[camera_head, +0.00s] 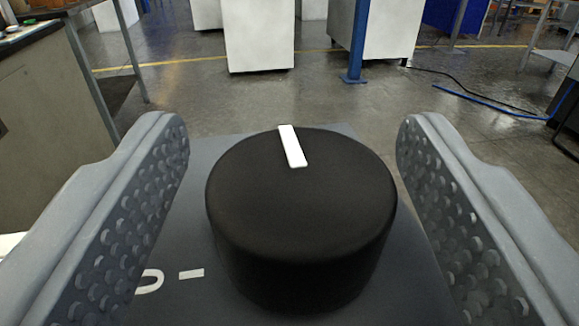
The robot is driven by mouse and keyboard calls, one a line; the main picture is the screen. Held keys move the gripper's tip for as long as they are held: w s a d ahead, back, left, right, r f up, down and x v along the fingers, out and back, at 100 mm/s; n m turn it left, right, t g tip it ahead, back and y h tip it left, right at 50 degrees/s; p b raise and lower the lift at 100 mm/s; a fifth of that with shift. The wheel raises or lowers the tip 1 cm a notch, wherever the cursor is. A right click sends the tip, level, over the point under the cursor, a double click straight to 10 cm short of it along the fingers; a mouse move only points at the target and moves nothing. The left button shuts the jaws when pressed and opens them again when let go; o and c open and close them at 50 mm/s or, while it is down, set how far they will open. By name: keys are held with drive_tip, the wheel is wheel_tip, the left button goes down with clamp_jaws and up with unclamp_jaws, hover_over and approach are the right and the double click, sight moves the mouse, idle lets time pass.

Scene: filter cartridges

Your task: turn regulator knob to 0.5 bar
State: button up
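The black round regulator knob (300,225) stands on a dark grey panel (225,300) in the middle of the view. A white pointer mark (293,146) on its top lies near the far rim and points away from me, tilted slightly left. My gripper (293,140) is open, with one studded finger on each side of the knob. A gap shows between the knob and each finger. White markings (170,281) show on the panel at the knob's lower left, partly hidden by the left finger. The rest of the scale, including any 0.5 label, is hidden or out of view.
A workbench (50,120) stands at the left. White cabinets (257,35) and a blue post (357,45) stand farther back. Black and blue cables (485,103) lie on the grey floor at the right. Open floor lies beyond the panel.

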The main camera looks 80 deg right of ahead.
drive_tip(key=shift+a+f, duration=0.1)
drive_tip(key=s+a, duration=0.2)
drive_tip(key=a, duration=1.1)
drive_tip(key=shift+a, duration=0.25)
